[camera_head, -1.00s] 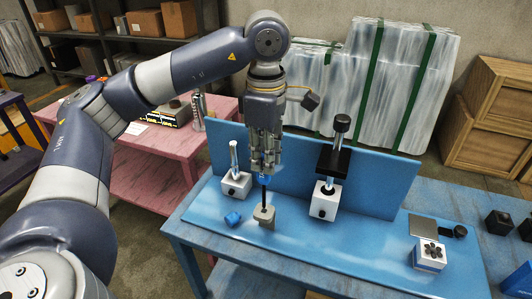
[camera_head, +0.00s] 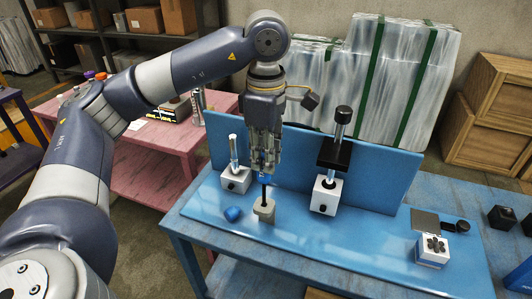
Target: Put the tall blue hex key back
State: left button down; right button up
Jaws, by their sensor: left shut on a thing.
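My left gripper (camera_head: 264,171) points down and is shut on the tall blue hex key (camera_head: 263,177). Only a little of its blue handle shows below the fingers. The key is upright, and its thin black shaft runs down to the top of a small grey block (camera_head: 264,213) on the blue table. The shaft's lower end is hidden, so I cannot tell how deep it sits in the block. A small blue faceted piece (camera_head: 232,214) lies left of the block. My right gripper is not in view.
A white-based stand with a silver post (camera_head: 235,180) is close to the left. A taller stand with a black clamp (camera_head: 333,156) is to the right. A blue upright panel (camera_head: 385,180) is behind. A white block (camera_head: 433,251) stands far right; the table between is clear.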

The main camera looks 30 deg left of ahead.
aim_at(266, 181)
pick_arm(q)
jog(key=shift+f+b, duration=3.1)
jog(key=shift+f, duration=0.8)
jog(key=c, duration=1.4)
grip_release()
jog(key=shift+o, duration=0.2)
jog(key=o, duration=0.8)
jog(key=shift+r, duration=0.15)
jog(key=shift+r+p, duration=2.75)
jog(key=shift+r, duration=1)
jog(key=shift+r+p, duration=0.95)
jog(key=shift+r, duration=0.2)
